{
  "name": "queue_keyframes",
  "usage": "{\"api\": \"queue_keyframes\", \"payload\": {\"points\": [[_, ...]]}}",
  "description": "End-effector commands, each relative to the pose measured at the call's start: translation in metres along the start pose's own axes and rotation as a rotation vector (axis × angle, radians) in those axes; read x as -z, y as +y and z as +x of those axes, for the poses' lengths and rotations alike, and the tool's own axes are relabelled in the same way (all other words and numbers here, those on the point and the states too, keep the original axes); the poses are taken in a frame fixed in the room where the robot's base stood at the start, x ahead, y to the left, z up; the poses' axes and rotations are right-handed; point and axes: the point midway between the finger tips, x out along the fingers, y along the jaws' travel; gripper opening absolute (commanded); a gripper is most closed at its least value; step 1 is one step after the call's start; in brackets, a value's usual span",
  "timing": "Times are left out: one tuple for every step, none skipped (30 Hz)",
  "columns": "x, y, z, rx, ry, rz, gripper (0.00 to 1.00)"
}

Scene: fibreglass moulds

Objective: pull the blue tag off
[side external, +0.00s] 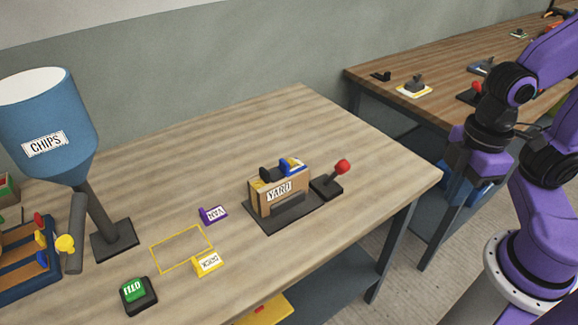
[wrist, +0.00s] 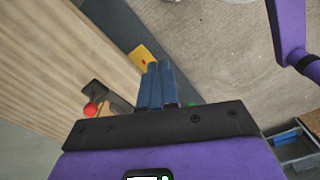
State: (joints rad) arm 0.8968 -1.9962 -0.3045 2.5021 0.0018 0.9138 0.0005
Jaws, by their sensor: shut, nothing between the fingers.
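A small blue piece (side external: 292,167), which looks like the blue tag, sits on top of the tan block labelled YARD (side external: 265,199), with some yellow and white on it. The block stands on a dark base plate on the table. My gripper (wrist: 158,68) is shut and empty, its blue-grey fingers together in the wrist view. It hangs off the table's right side, well away from the block. In the side view my arm is at the far right and the fingertips are hard to make out. The blue piece cannot be made out in the wrist view.
A red-knobbed lever (side external: 342,168) stands right beside the block. A purple tag (side external: 213,214), a yellow tag (side external: 208,262), a green button (side external: 134,291) and a blue CHIPS hopper (side external: 47,125) are to the left. The table's back and right corner are clear.

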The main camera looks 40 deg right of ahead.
Motion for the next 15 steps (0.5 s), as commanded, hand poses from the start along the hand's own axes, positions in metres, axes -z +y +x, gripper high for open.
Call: {"api": "queue_keyframes", "payload": {"points": [[0.0, 0.0, 0.0, 0.0, 0.0, 0.0, 0.0], [0.0, 0.0, 0.0, 0.0, 0.0, 0.0, 0.0], [0.0, 0.0, 0.0, 0.0, 0.0, 0.0, 0.0], [0.0, 0.0, 0.0, 0.0, 0.0, 0.0, 0.0], [0.0, 0.0, 0.0, 0.0, 0.0, 0.0, 0.0], [0.0, 0.0, 0.0, 0.0, 0.0, 0.0, 0.13], [0.001, 0.0, 0.0, 0.0, 0.0, 0.0, 0.23], [0.002, 0.001, -0.001, 0.0, 0.0, -0.002, 0.33], [0.005, 0.002, -0.002, 0.0, 0.0, -0.005, 0.46], [0.009, 0.004, -0.003, 0.0, -0.001, -0.008, 0.55], [0.014, 0.006, -0.005, -0.001, -0.001, -0.014, 0.64], [0.022, 0.01, -0.008, -0.001, 0.0, -0.024, 0.64], [0.029, 0.013, -0.01, -0.001, -0.002, -0.032, 0.64], [0.037, 0.017, -0.013, -0.002, -0.003, -0.042, 0.64], [0.049, 0.023, -0.017, -0.002, -0.003, -0.057, 0.64]]}}
